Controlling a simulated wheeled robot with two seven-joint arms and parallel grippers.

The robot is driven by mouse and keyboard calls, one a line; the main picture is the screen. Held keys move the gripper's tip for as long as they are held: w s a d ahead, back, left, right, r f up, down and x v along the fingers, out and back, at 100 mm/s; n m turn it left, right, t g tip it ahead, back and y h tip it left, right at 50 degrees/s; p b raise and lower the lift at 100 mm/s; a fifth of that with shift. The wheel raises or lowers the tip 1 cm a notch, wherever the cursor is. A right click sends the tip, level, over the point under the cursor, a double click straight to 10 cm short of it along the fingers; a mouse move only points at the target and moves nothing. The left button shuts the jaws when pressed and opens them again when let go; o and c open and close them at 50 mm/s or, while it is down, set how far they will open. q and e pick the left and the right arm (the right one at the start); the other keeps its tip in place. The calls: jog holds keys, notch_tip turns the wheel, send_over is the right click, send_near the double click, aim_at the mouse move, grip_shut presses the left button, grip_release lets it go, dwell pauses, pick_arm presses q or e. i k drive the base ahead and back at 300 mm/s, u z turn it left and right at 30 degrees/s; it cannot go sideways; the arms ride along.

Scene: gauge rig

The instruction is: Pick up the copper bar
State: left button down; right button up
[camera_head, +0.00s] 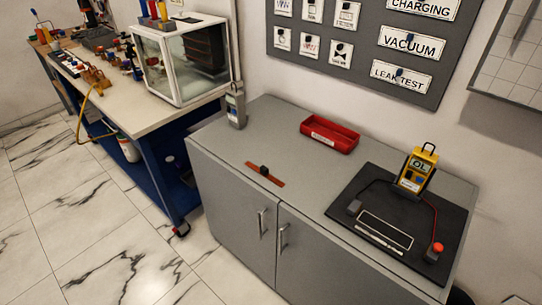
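The copper bar (273,178) is a thin, flat, reddish-brown strip. It lies on the grey cabinet top (228,150), near the front edge and left of the middle. A small black block (264,170) sits on the middle of the bar and hides part of it. Neither of my grippers shows in the head view.
A red tray (329,134) stands behind the bar to the right. A black mat (350,192) with a yellow meter (415,170) covers the cabinet's right side. A grey handheld device (236,106) stands at the back left corner. The surface around the bar is clear.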

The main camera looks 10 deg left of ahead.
aim_at(263, 171)
jog(key=u, duration=2.05)
jog(key=i, duration=1.6)
jog(key=z, duration=4.15)
